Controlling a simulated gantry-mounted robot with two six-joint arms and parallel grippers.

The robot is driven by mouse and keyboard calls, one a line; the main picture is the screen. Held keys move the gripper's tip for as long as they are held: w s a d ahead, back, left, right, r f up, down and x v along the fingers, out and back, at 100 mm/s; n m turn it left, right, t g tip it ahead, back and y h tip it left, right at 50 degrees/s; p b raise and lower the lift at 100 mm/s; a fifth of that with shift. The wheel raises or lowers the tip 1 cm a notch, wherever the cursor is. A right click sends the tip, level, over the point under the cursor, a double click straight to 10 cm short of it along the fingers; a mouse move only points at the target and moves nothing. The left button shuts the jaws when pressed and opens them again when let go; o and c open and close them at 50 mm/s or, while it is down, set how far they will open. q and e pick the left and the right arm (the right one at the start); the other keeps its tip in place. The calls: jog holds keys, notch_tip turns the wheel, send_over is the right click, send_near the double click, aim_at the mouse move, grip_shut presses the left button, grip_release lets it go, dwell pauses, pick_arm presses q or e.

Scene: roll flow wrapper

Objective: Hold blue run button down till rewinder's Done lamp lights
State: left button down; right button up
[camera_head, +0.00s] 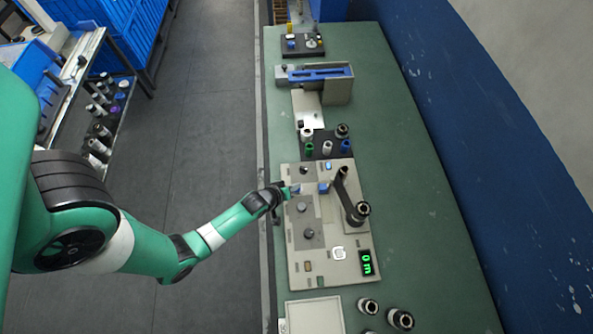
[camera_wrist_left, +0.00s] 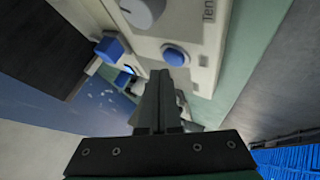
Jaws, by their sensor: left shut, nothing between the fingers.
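The rewinder (camera_head: 333,229) is a light grey panel on the green bench in the head view. Its green display (camera_head: 367,262) reads "0 m". In the left wrist view the round blue button (camera_wrist_left: 174,55) sits in a pale ring. My left gripper (camera_wrist_left: 160,76) is shut and empty, its fingertips right by the button; I cannot tell whether they touch it. In the head view my left gripper (camera_head: 283,190) is at the panel's left edge. An amber lamp-like square (camera_head: 308,267) and a dark green one (camera_head: 320,281) show on the panel; their labels are unreadable. My right gripper is not in view.
A grey knob (camera_wrist_left: 142,10) marked "Ten" and a blue block (camera_wrist_left: 110,47) are close to the button. A black arm with a roller (camera_head: 358,212) rises from the panel. A dark rack of rolls (camera_head: 325,145) stands behind, and a pale tray (camera_head: 314,315) in front.

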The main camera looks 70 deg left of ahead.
pick_arm(q)
jog(key=shift+f+b, duration=0.35)
jog(key=shift+f, duration=0.05)
